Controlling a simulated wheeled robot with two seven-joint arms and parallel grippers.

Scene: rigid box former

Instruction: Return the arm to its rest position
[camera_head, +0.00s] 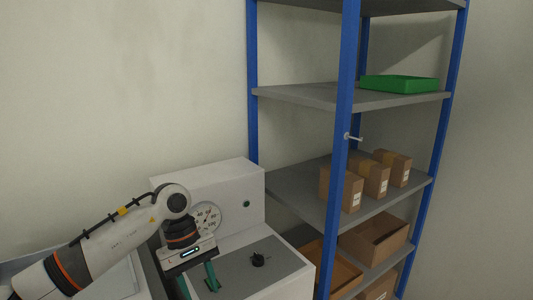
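My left arm (115,240) comes in from the lower left, and its gripper (198,282) points down over the front left part of a white machine (245,181). The two green fingers are apart, with nothing visible between them. I cannot tell whether the fingertips touch the machine. My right arm and gripper are not in view.
A blue-post shelf rack (343,130) stands close on the right, holding a green tray (399,84), small cartons (349,190) and open brown boxes (375,238).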

